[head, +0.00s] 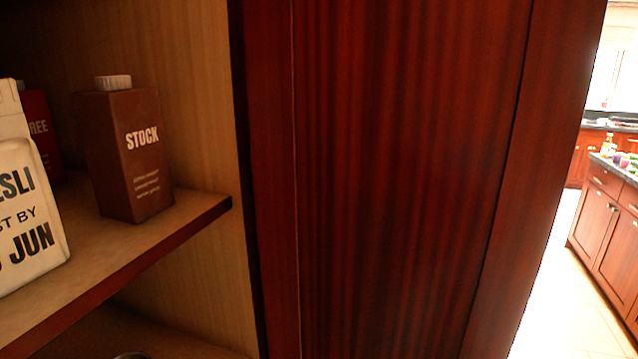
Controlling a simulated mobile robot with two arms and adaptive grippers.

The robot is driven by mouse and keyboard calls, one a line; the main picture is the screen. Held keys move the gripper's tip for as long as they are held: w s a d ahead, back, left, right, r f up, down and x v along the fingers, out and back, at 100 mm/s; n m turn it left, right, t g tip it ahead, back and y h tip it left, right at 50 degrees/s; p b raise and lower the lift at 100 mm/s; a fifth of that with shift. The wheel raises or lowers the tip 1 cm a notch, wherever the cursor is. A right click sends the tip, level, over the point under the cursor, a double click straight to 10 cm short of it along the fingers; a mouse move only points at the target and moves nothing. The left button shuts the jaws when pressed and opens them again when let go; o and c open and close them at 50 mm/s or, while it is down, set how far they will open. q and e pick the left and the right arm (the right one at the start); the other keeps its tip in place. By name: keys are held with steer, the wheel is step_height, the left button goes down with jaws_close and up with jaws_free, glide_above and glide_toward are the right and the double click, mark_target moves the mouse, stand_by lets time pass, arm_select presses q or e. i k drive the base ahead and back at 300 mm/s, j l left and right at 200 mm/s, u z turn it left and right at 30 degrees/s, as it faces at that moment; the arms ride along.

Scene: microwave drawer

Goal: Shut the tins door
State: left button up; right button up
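A tall dark red wooden door (400,180) with a recessed panel fills the middle of the head view. Its left edge runs along the side of an open cupboard, and it stands swung out from the cupboard's opening. Inside, on a wooden shelf (110,262), are a brown stock carton (130,165) with a white cap and a white muesli pack (25,215). Only the rim of a round metal item (132,355) shows on the lower level. No handle is visible on the door. Neither of my grippers is in view.
A dark red carton (42,130) stands behind the muesli pack. To the right of the door is open, bright floor (565,310). Beyond it is a counter with red wooden cabinets (605,215) and several small items on top.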

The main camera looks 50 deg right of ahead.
mark_target(412, 160)
steer(key=k+l+u, duration=0.2)
steer(key=l, duration=0.3)
steer(key=k+l+u, duration=0.2)
steer(key=l, duration=0.3)
steer(key=k+l+u, duration=0.2)
steer(key=k+l, duration=0.15)
steer(key=l+u, duration=0.2)
steer(key=l, duration=0.3)
steer(key=k+l+u, duration=0.2)
steer(key=l, duration=0.25)
steer(key=l+u, duration=0.2)
steer(key=l, duration=0.3)
steer(key=k+l, duration=0.3)
